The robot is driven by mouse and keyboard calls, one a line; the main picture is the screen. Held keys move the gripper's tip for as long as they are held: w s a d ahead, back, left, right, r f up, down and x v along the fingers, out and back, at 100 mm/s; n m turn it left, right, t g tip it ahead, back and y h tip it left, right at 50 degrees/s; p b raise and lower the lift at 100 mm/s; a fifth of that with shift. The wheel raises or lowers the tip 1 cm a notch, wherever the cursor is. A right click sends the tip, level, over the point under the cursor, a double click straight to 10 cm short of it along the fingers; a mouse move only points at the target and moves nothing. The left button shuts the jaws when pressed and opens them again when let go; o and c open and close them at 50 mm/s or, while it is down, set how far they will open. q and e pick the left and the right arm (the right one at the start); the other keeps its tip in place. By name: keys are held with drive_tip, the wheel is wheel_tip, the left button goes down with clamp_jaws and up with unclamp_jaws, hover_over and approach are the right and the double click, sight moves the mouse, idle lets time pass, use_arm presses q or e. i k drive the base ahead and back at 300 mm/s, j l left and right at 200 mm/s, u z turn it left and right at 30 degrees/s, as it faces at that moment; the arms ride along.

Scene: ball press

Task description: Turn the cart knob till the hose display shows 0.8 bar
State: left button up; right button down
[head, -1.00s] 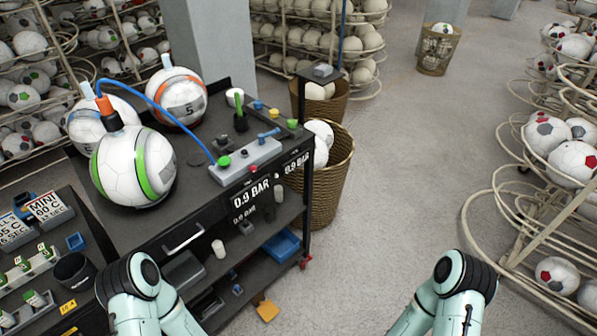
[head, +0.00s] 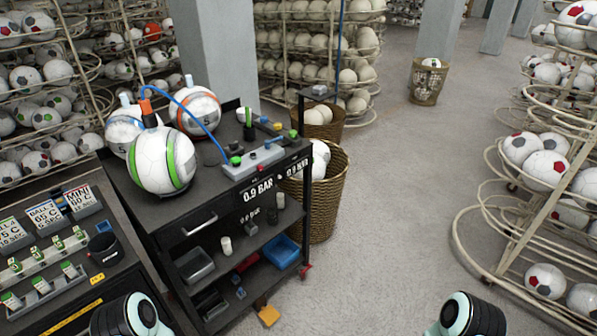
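The black cart stands left of centre, its rim (head: 205,209) towards me. On its top a grey manifold block (head: 252,161) carries a green knob (head: 236,160) where the blue hose (head: 205,128) meets it. Small red, blue and green fittings sit beside it; I cannot tell which one is the cart knob. The front display (head: 258,190) reads 0.9 BAR, and a second display (head: 297,168) to its right seems to read the same. The blue hose runs to an orange fitting on the green-striped ball (head: 150,162). Only parts of my arms show at the bottom edge; both grippers are out of view.
An orange-striped ball (head: 194,110) and a white ball (head: 122,132) stand behind on the cart. A wicker basket (head: 325,205) stands against the cart's right side. A workbench (head: 75,300) is at left. Ball racks (head: 480,235) stand at right. The floor between is clear.

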sight(233, 144)
drive_tip(key=i+l, duration=0.3)
drive_tip(key=l, duration=0.15)
drive_tip(key=i+l+u, duration=0.1)
drive_tip(key=i+l, duration=0.25)
drive_tip(key=l, duration=0.15)
